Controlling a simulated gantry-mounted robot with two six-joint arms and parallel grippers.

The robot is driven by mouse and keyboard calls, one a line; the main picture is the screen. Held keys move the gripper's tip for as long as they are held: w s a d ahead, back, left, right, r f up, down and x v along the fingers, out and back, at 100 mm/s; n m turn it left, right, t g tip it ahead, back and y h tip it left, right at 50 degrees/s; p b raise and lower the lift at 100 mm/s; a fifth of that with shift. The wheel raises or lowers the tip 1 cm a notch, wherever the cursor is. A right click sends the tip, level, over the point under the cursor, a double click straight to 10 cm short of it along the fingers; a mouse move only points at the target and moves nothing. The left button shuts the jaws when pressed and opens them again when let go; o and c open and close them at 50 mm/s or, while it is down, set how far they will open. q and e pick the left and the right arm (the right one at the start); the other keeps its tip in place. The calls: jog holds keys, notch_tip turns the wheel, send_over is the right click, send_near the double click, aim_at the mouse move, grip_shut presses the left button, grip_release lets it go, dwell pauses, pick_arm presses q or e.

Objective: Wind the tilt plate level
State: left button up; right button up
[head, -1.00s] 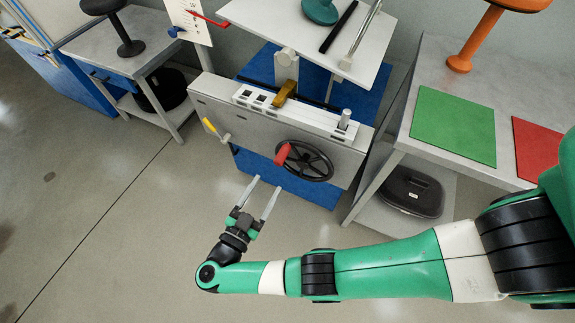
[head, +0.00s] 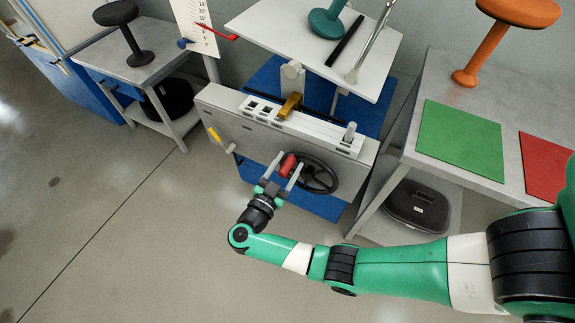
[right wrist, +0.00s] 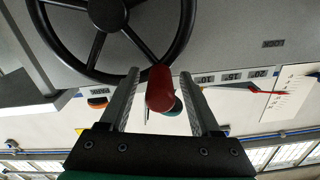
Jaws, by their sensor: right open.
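The white tilt plate (head: 290,38) carries a teal stool (head: 327,20), a black bar and a metal rod. It looks sloped, though the oblique view makes the angle hard to judge. A black handwheel (head: 322,176) with a red handle (head: 288,166) is on the front of the grey bench. In the right wrist view, the wheel (right wrist: 95,65) is above and the red handle (right wrist: 160,88) points toward me. My right gripper (head: 290,159) is open, its fingers on either side of the red handle; contact cannot be told. My left gripper is not in view.
A white scale board (head: 193,22) with a red pointer (head: 222,34) stands behind the bench. A side table holds green (head: 460,140) and red (head: 548,165) mats and an orange stool (head: 500,30). Floor in front is clear.

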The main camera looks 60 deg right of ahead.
grip_shut()
dwell(1.4)
